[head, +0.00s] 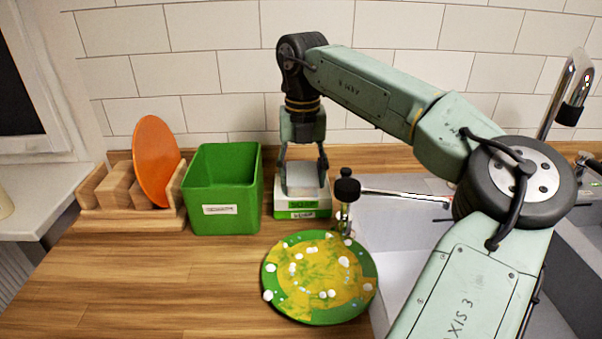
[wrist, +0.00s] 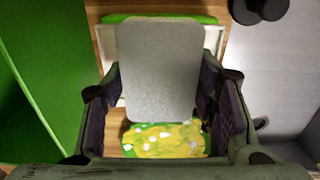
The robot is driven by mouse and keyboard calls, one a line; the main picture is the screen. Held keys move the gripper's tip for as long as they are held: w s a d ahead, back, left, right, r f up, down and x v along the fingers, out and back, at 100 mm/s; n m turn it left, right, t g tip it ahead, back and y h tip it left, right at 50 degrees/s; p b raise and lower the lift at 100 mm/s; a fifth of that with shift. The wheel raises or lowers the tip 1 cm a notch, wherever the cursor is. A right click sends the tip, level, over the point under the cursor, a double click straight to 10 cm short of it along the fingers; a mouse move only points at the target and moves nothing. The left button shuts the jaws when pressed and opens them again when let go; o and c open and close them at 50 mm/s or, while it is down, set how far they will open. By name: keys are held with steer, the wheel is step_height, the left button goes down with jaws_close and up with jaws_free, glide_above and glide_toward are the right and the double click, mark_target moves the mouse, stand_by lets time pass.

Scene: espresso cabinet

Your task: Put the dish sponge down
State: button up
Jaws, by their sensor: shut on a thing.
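My gripper (head: 303,170) points down at the back of the counter, shut on the grey dish sponge (head: 304,182). In the wrist view the sponge (wrist: 158,72) stands as a pale grey slab between the two dark finger pads (wrist: 160,104). A low white and green holder (head: 302,208) with printed labels is directly below the sponge in the head view. The holder's green rim (wrist: 208,19) shows behind the sponge in the wrist view. The sponge hides much of the holder, and I cannot tell whether they touch.
A green bin (head: 222,190) stands close left of the holder. A wooden rack (head: 115,195) with an orange plate (head: 156,160) is farther left. A green plate with yellow smears and white bits (head: 318,278) lies in front. The tap and sink (head: 385,240) are right. The front-left counter is clear.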

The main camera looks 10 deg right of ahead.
mark_target(302, 172)
steer(key=o, duration=1.2)
steer(key=shift+f, duration=0.1)
steer(key=shift+o, duration=0.2)
step_height(302, 172, up, 12)
steer(key=shift+r+b, duration=0.2)
steer(key=shift+b, duration=0.2)
